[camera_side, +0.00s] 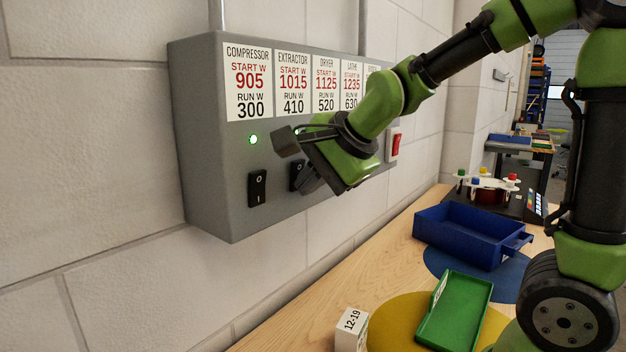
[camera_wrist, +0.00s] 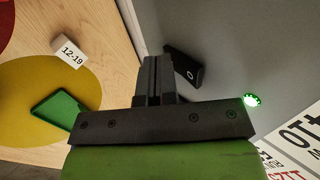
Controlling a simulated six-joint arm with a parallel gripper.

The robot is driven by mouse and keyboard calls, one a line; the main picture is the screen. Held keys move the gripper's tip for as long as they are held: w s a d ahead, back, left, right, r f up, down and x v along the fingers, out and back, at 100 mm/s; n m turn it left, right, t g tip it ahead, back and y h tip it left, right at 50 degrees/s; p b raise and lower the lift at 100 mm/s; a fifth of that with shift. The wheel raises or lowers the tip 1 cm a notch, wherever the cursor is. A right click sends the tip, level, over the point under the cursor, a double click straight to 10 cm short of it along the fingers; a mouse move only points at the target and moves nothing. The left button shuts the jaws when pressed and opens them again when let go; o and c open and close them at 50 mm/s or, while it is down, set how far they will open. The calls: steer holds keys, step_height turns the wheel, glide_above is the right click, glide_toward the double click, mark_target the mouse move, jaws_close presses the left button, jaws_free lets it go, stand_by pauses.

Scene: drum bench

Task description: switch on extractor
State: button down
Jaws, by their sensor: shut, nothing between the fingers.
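A grey wall box carries labelled columns; the extractor label (camera_side: 293,85) is second from left. The extractor's black rocker switch (camera_side: 296,174) is partly hidden behind my gripper (camera_side: 308,186) in the side view. My gripper is shut and empty, with its fingers at the panel beside this switch. In the wrist view, the shut fingers (camera_wrist: 157,80) are just left of a black switch (camera_wrist: 184,67) with an O mark. Contact is unclear. A lit green lamp (camera_wrist: 251,100) shows there beside the upside-down 410 label, so it appears to be the extractor's. My gripper hides that lamp in the side view.
The compressor's lamp (camera_side: 253,139) is lit green above its black switch (camera_side: 257,188). A red switch (camera_side: 396,146) is at the box's right. Below, the bench holds a blue bin (camera_side: 470,235), a green tray (camera_side: 455,310) and a white 12-19 block (camera_side: 351,329).

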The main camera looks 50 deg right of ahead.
steer(key=shift+r, duration=0.1)
steer(key=shift+r, duration=0.75)
steer(key=s+f+v, duration=0.2)
steer(key=v, duration=1.1)
steer(key=shift+s+f, duration=0.15)
steer(key=shift+f, duration=0.5)
